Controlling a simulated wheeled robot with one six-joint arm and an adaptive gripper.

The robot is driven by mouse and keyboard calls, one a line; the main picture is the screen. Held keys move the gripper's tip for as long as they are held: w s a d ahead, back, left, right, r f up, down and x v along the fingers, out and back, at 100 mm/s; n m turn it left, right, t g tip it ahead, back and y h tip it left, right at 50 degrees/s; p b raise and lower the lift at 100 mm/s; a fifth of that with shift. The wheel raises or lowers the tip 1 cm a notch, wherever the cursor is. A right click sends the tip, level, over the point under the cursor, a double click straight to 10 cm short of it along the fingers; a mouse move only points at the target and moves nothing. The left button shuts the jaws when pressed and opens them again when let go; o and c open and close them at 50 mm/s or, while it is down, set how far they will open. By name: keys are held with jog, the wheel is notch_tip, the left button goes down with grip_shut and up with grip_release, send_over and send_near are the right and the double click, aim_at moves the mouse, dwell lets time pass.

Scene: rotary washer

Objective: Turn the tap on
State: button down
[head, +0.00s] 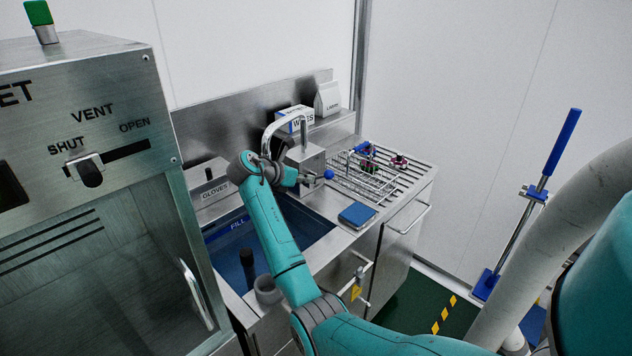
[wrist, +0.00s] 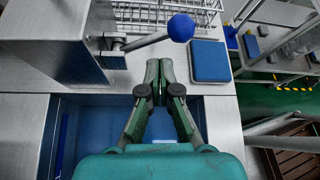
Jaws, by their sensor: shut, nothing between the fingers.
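The tap stands behind the sink. Its curved spout (head: 279,125) rises beside a square metal housing (head: 308,160), which also shows in the wrist view (wrist: 48,38). A metal lever (wrist: 145,41) sticks out sideways from the housing and ends in a blue ball (head: 328,174), clear in the wrist view (wrist: 181,27). My gripper (wrist: 160,65) is shut and empty. Its fingertips are just on the near side of the lever, below the ball in the wrist view, and look apart from it. In the head view, my wrist partly hides the gripper and the housing.
The sink basin (head: 233,265) lies under my arm. A blue pad (head: 357,215) lies on the counter right of the lever, before a wire rack (head: 365,180). A steel cabinet (head: 85,150) stands close on the left. Floor at right holds a blue-handled post (head: 563,143).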

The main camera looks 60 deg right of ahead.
jog(key=v, duration=0.6)
jog(key=shift+a, duration=0.2)
jog(key=shift+s+f, duration=0.15)
jog(key=shift+f, duration=0.05)
